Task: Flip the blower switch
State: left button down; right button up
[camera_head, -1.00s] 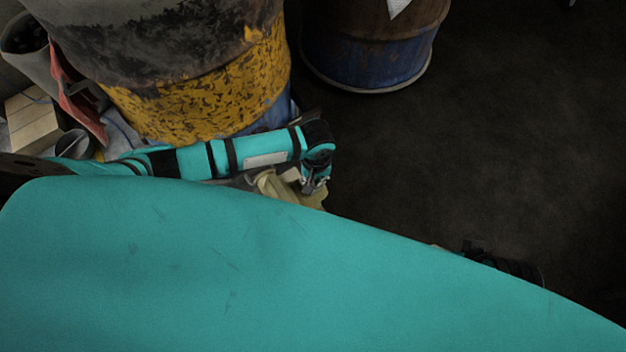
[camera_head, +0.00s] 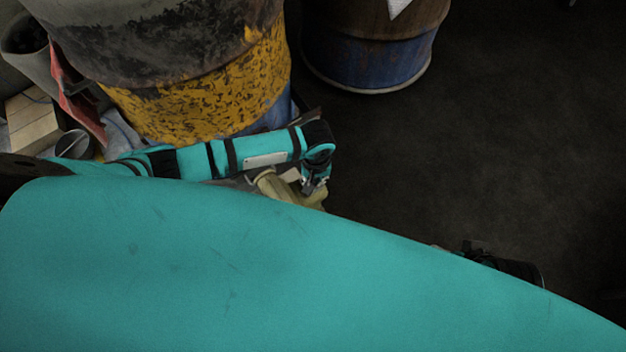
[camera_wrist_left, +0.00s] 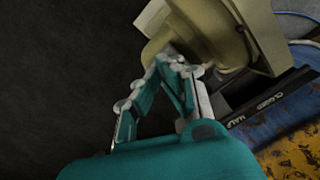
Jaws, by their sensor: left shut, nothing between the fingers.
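The beige blower housing (camera_head: 268,183) sits beside the yellow and blue barrel, partly hidden behind my teal body and left arm. My left gripper (camera_head: 313,187) points down at the housing's right end. In the left wrist view, my left gripper (camera_wrist_left: 172,60) is shut and empty, its fingertips against or very close to the beige blower (camera_wrist_left: 205,32). A small blurred grey part shows at the fingertips; I cannot tell whether it is the blower switch. The switch is not clearly visible in either view. A dark part of my right arm, possibly its gripper (camera_head: 476,250), shows past my body's edge.
The yellow and blue barrel (camera_head: 215,85) stands behind my left arm. A second, rusty blue barrel (camera_head: 370,55) stands at the back. Wood blocks (camera_head: 32,122) lie at the left. The dark floor at right is clear.

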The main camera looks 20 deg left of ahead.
pick_arm(q)
jog(key=shift+f+b, duration=0.55)
jog(key=shift+f, duration=0.7)
pick_arm(e)
jog(key=shift+f, duration=0.55)
jog(key=shift+w, duration=0.1)
pick_arm(q)
jog(key=shift+r+p, duration=0.6)
jog(key=shift+p, duration=0.1)
jog(key=shift+r+p, duration=0.7)
jog(key=shift+p, duration=0.2)
jog(key=shift+r+p, duration=0.45)
jog(key=shift+p, duration=0.15)
jog(key=shift+r+p, duration=0.55)
jog(key=shift+p, duration=0.1)
jog(key=shift+r+p, duration=0.55)
jog(key=shift+p, duration=0.15)
jog(key=shift+r+p, duration=0.65)
jog(key=shift+p, duration=0.2)
pick_arm(e)
jog(key=s+f+g, duration=0.1)
jog(key=s+f, duration=0.2)
jog(key=f, duration=1.7)
jog(key=shift+f, duration=0.3)
pick_arm(q)
jog(key=shift+s, duration=0.1)
pick_arm(e)
jog(key=shift+s, duration=0.15)
